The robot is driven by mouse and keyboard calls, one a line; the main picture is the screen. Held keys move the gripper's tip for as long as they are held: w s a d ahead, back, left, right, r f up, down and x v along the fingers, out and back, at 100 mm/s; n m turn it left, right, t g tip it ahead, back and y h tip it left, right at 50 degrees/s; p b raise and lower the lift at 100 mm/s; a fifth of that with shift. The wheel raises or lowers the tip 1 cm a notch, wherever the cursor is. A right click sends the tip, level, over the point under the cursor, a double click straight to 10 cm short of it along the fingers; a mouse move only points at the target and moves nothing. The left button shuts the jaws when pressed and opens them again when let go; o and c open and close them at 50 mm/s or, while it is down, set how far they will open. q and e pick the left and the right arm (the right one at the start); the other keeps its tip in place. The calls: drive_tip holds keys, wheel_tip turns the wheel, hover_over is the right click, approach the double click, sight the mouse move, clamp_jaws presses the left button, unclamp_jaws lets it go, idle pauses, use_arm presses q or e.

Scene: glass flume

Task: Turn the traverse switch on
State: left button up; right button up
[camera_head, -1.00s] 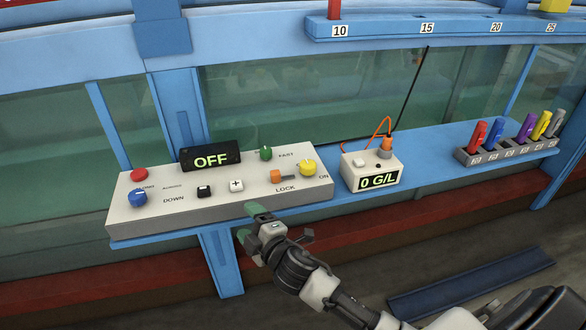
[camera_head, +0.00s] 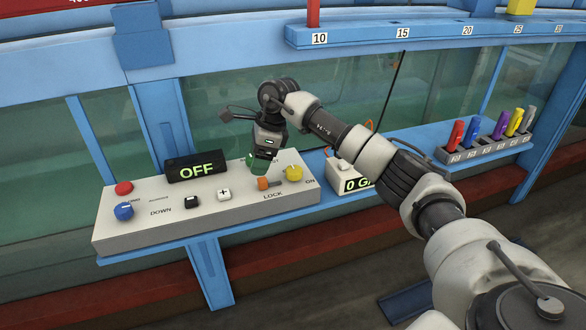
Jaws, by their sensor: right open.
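A white control panel (camera_head: 235,202) sits on the blue shelf. A black display (camera_head: 196,167) on it reads OFF. A yellow knob (camera_head: 293,173) stands at the right end by the ON label, and an orange switch (camera_head: 263,183) is left of it, above LOCK. I cannot tell from labels which one is the traverse switch. My right gripper (camera_head: 258,165) points down over the panel's rear right part, just behind the orange switch. It is open, with green fingertips, and no held thing shows. It hides the green knob and FAST label. My left gripper is out of view.
Red (camera_head: 124,187) and blue (camera_head: 123,211) knobs and two buttons are on the panel's left and middle. My right forearm partly covers the 0 G/L meter (camera_head: 349,184). Coloured pens (camera_head: 472,134) stand in a rack right. Glass lies behind.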

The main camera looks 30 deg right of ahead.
sight(294, 169)
drive_tip(key=s+d+r+g+h, duration=0.25)
drive_tip(key=d+r, duration=0.25)
drive_tip(key=d, duration=0.4)
drive_tip(key=shift+m+t+h, duration=0.4)
drive_tip(key=shift+t+h, duration=0.05)
drive_tip(key=f, duration=0.3)
drive_tip(key=f+p, duration=0.1)
drive_tip(key=f, duration=0.7)
drive_tip(key=shift+w+p, duration=0.35)
drive_tip(key=shift+p, duration=0.05)
drive_tip(key=c, duration=0.9)
